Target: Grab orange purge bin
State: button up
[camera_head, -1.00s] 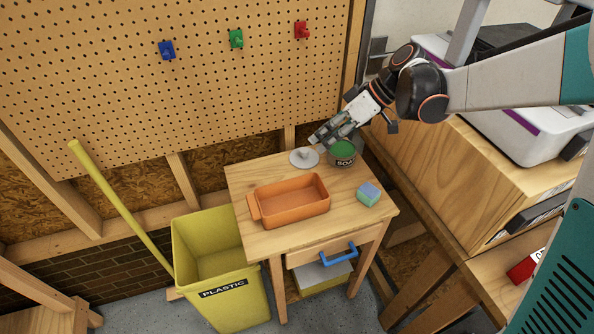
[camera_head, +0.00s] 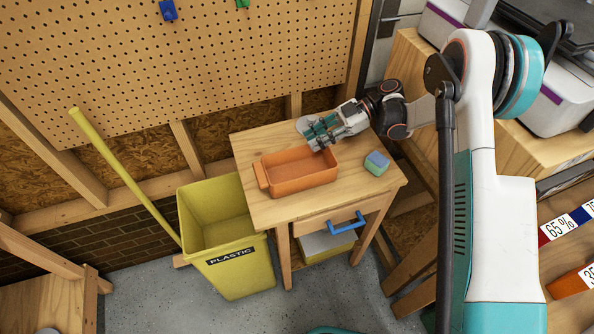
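The orange purge bin (camera_head: 300,185) is a shallow, open, empty rectangular tray with a tab handle (camera_head: 261,175) at its left end. It sits upright on the small wooden table. My gripper (camera_head: 312,137) is at the bin's far right corner, fingers pointing left, just above or beside the far rim. The fingers look spread apart with nothing between them. I cannot tell whether they touch the rim.
A blue-and-green sponge (camera_head: 376,163) lies right of the bin. A grey disc (camera_head: 303,123) is partly hidden behind my gripper; the soap can is hidden. A yellow PLASTIC bin (camera_head: 229,257) stands left of the wooden table (camera_head: 335,203). A pegboard (camera_head: 200,70) rises behind.

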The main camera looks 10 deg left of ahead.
jog(key=b, duration=0.3)
send_over(295, 170)
jog(key=w+a, duration=0.1)
jog(key=w, duration=0.2)
notch_tip(295, 170, down, 2)
jog(key=shift+f, duration=0.1)
grip_shut()
